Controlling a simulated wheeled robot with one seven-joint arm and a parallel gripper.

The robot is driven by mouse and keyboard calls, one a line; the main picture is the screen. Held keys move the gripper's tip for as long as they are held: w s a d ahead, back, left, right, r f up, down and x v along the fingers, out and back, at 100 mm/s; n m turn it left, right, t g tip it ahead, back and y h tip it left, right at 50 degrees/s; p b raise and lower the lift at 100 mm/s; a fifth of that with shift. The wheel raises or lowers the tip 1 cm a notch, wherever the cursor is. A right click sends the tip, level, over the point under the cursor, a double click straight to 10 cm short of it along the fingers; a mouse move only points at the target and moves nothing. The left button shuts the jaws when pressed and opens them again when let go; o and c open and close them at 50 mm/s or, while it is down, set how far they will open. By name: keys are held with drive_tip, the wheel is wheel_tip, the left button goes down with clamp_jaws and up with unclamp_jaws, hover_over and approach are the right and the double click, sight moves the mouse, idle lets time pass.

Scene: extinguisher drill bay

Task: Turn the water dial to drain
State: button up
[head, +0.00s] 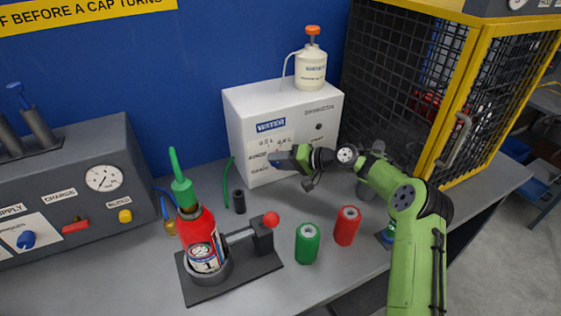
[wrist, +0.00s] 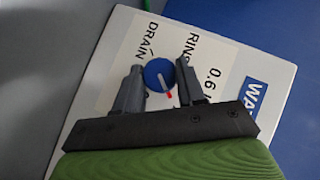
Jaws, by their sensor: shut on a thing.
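The water dial (wrist: 158,73) is a round blue knob with a white pointer line and a red mark, on a pale label panel of the white water box (head: 235,130). In the wrist view its red mark is toward the lower right, away from the word DRAIN at upper left; RINSE is at upper right. My gripper (wrist: 160,68) has one grey finger on each side of the dial and is shut on it. In the head view my gripper (head: 277,160) reaches the box front from the right and mostly hides the dial.
A red extinguisher (head: 197,230) stands in a black clamp stand (head: 240,275). A green can (head: 307,243) and red can (head: 346,225) stand in front of the box. A bottle (head: 311,69) sits on the box. A yellow-framed mesh cage (head: 450,90) is at right.

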drive_tip(key=shift+s+a+r+n+t+h+b, duration=0.1)
drive_tip(key=shift+a+n+t+h+b, duration=0.15)
drive_tip(key=shift+n+t+h+b, duration=1.2)
drive_tip(key=shift+s+a+f+n+t+h+b, duration=0.15)
drive_tip(key=shift+a+n+t+h+b, duration=0.15)
drive_tip(key=shift+n+h+b, duration=2.25)
drive_tip(key=shift+s+a+r+n+t+h+b, duration=0.15)
drive_tip(key=shift+n+t+h+b, duration=0.55)
drive_tip(key=shift+h, duration=2.5)
drive_tip(key=shift+b, duration=0.4)
drive_tip(key=o, duration=1.1)
drive_tip(key=shift+w, duration=0.1)
drive_tip(key=shift+c, duration=0.2)
